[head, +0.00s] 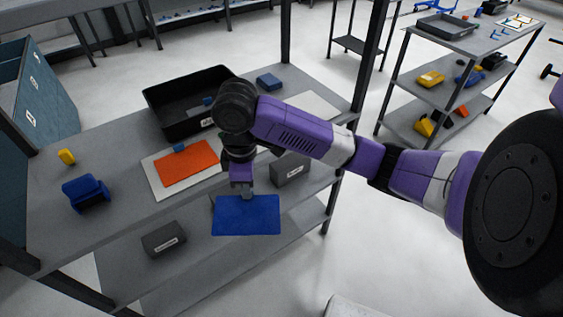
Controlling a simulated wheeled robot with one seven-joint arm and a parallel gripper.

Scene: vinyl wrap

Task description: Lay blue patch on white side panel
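The blue patch (246,217) is a flat rectangle in the head view, out past the front edge of the table. My gripper (247,194) points down at its upper edge and appears shut on it, holding it in the air; the fingertips are small and partly hidden. A white panel (315,104) lies on the table at the right, partly hidden behind my arm. Another white panel (160,188) lies at the left, with an orange patch (186,163) on it. A small blue piece (179,148) sits at the orange patch's far edge.
A black tray (168,124) stands at the back of the table (115,165). A blue tool (85,191) and yellow piece (66,156) lie left. Grey boxes (164,240) (291,168) are on the lower shelf.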

